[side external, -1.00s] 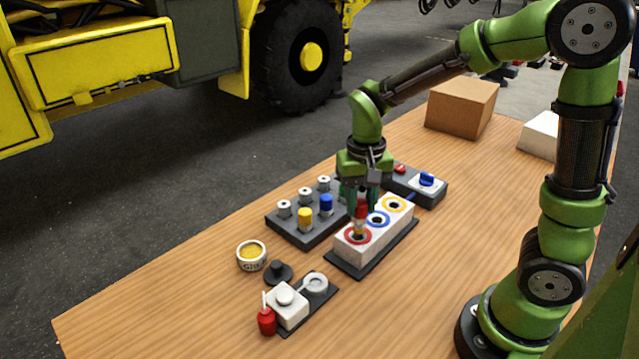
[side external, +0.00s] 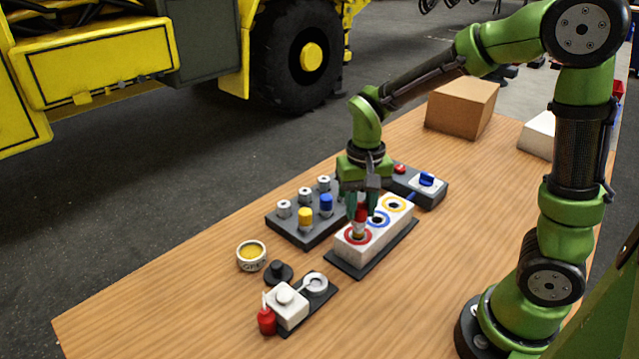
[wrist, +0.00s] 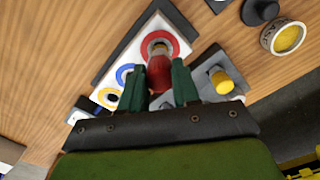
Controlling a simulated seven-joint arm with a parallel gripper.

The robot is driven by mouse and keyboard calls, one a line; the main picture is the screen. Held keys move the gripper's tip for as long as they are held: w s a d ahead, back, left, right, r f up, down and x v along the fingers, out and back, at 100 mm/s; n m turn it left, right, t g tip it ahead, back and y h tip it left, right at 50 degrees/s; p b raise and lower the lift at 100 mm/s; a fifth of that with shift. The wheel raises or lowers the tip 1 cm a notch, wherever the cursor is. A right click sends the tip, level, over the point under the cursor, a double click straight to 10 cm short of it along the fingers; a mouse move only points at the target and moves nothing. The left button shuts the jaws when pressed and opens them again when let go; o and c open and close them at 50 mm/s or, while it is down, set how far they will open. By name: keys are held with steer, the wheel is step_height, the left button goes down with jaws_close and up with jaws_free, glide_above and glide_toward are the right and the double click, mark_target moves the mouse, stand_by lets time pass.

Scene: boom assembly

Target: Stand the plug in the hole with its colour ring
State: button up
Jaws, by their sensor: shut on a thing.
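My gripper (side external: 361,209) is shut on a red plug (side external: 360,213) and points down over the white block. The plug also shows between the fingers in the wrist view (wrist: 159,76). The white block (side external: 350,250) has three ringed holes: a red ring (side external: 351,239) at the near end, a blue ring (side external: 381,219) in the middle and a yellow ring (side external: 396,203) at the far end. The plug's lower end is at the red-ringed hole. I cannot tell how deep it sits. In the wrist view the red ring (wrist: 174,39) lies around the plug's end.
A dark rack (side external: 290,233) left of the block holds a yellow plug (side external: 305,218), a blue plug (side external: 326,203) and several grey ones. A switch box (side external: 437,192) stands behind the block. A yellow-filled bowl (side external: 251,256) and a red bottle (side external: 267,320) are nearer.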

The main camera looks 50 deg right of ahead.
steer(key=shift+f, duration=0.5)
stand_by(0.7)
steer(key=shift+f, duration=0.75)
steer(key=o, duration=1.1)
steer(key=shift+r, duration=0.1)
steer(key=shift+r, duration=3.45)
